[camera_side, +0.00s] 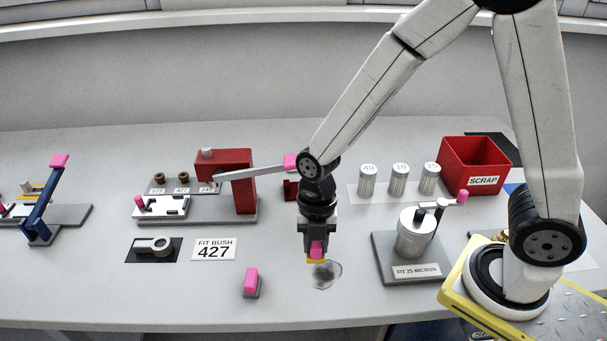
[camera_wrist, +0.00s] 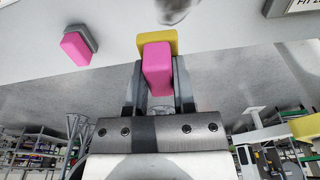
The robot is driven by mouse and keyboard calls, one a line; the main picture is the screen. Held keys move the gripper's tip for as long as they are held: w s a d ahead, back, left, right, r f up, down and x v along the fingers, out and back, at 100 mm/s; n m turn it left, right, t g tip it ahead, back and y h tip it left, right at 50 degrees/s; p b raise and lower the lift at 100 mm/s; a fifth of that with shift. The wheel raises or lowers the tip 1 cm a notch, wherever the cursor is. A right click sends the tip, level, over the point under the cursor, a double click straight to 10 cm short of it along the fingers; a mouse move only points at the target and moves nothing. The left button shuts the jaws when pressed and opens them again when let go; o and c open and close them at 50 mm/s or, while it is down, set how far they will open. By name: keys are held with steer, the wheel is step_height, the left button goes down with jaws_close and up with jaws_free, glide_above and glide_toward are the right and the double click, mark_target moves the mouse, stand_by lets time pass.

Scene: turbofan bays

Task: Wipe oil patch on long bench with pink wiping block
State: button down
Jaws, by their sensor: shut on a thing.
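My gripper (camera_side: 316,250) is shut on a pink wiping block (camera_side: 316,248) with a yellow pad at its lower end. In the wrist view, the pink block (camera_wrist: 158,68) sits between my gripper's fingers (camera_wrist: 157,85), with the yellow pad beyond it. The dark, shiny oil patch (camera_side: 325,275) lies on the long bench (camera_side: 180,295), just below and right of the pad in the side view. The patch also shows at the top edge of the wrist view (camera_wrist: 176,8). I cannot tell whether the pad touches the bench.
A second pink block on a grey base (camera_side: 251,281) stands left of the patch. A canister on a grey plate (camera_side: 415,240) stands right. A red press with a long lever (camera_side: 235,180), metal cylinders (camera_side: 400,180) and a red scrap bin (camera_side: 475,165) stand behind. The front strip is mostly clear.

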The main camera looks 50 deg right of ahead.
steer(key=shift+s+a+n, duration=0.2)
steer(key=shift+a+n, duration=0.1)
steer(key=shift+n, duration=0.1)
steer(key=shift+f, duration=0.2)
